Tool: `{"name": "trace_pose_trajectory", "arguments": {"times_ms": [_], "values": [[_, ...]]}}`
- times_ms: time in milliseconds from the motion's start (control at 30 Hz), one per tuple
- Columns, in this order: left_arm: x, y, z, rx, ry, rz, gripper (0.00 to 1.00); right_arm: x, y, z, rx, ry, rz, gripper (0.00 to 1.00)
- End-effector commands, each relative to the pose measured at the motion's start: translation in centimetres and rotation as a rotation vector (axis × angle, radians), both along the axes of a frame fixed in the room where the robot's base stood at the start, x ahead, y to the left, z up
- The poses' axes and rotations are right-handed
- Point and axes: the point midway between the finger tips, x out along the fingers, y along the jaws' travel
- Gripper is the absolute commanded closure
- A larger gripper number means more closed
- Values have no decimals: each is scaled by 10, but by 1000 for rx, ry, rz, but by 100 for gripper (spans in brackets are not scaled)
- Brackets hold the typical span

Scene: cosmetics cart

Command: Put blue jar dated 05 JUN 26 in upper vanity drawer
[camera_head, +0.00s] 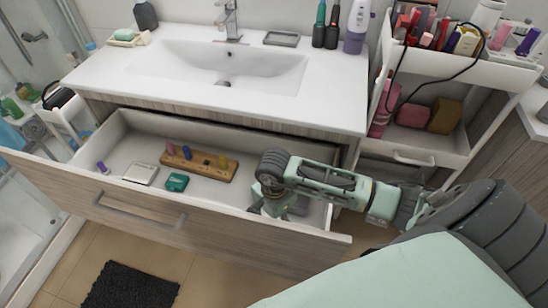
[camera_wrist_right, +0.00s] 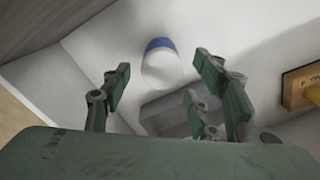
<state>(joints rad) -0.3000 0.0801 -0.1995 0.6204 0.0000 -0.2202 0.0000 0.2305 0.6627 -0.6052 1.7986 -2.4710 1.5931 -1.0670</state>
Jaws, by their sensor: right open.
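The upper vanity drawer (camera_head: 235,238) is pulled open below the sink counter. My right gripper (camera_head: 272,205) is inside the drawer's right end, pointing down. In the right wrist view my right gripper (camera_wrist_right: 160,95) is open, with its fingers spread. A small jar with a blue band and a whitish part (camera_wrist_right: 160,62) lies beyond the fingertips, between them in the picture, against the pale drawer surface. The fingers appear apart from it. No date can be read on it. In the head view my gripper and wrist hide the jar. My left gripper is not in view.
A wooden block with small bottles (camera_head: 200,163), a white square item (camera_head: 140,174), a teal item (camera_head: 177,182) and a purple item (camera_head: 103,168) are in the drawer. A grey box (camera_wrist_right: 175,112) lies near the jar. A cosmetics cart (camera_head: 410,158) stands at right.

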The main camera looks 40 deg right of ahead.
Motion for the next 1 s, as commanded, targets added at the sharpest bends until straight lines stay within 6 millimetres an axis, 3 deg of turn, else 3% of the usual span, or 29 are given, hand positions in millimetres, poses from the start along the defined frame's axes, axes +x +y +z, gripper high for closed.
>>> {"name": "trace_pose_trajectory", "arguments": {"times_ms": [200, 367, 1000], "values": [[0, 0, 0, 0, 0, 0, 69, 0, 0, 44, -2, -2, 2, 45], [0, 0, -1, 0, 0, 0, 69, 0, 0, 60, -1, 0, 1, 45], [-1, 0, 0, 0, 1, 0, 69, -1, 0, 65, 1, 2, 0, 45]]}}
